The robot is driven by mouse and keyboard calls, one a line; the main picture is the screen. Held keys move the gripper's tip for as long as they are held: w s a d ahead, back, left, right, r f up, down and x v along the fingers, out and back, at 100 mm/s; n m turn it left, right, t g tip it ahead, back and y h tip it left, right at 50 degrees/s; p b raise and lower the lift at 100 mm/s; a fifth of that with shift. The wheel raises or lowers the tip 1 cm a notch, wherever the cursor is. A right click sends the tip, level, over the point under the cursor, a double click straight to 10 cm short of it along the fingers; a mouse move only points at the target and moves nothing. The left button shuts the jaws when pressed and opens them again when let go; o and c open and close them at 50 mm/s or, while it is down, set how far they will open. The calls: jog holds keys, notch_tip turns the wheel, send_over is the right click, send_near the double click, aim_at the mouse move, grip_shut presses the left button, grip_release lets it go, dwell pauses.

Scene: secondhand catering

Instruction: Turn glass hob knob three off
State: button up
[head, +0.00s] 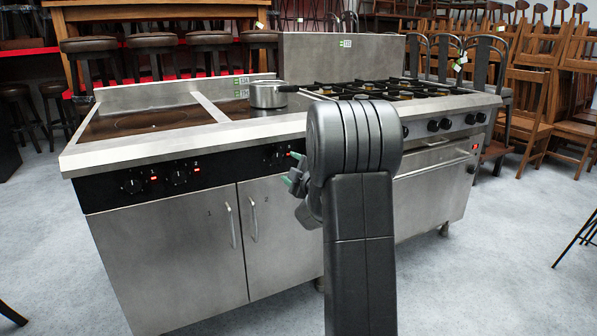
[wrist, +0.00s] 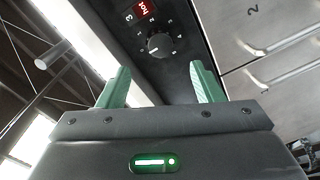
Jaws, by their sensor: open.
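Knob three (wrist: 158,45) is a round black knob on the black control panel, with a dial of numbers around it. Beside it are a "3" label and a lit red "hot" sign (wrist: 143,8). I cannot clearly tell which number the knob points at. My gripper (wrist: 158,88) is open and empty, with its green fingertips apart and short of the knob. In the head view my gripper (head: 293,168) is in front of the panel near knob three (head: 276,156), partly hidden by my arm. The glass hob (head: 145,122) is above the panel.
A metal pot (head: 268,95) stands on the hob's right part. Knobs one (head: 132,184) and two (head: 178,176) have red lights. A gas range (head: 400,89) with its own knobs adjoins at right. Cabinet doors with bar handles (head: 232,225) are below. Grey floor is open in front.

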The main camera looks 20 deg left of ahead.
aim_at(277, 158)
jog(key=shift+v, duration=2.15)
jog(key=shift+a, duration=0.1)
jog(key=b+x, duration=0.1)
jog(key=x, duration=1.2)
jog(key=shift+w+a+b, duration=0.25)
jog(key=shift+w+b, duration=0.05)
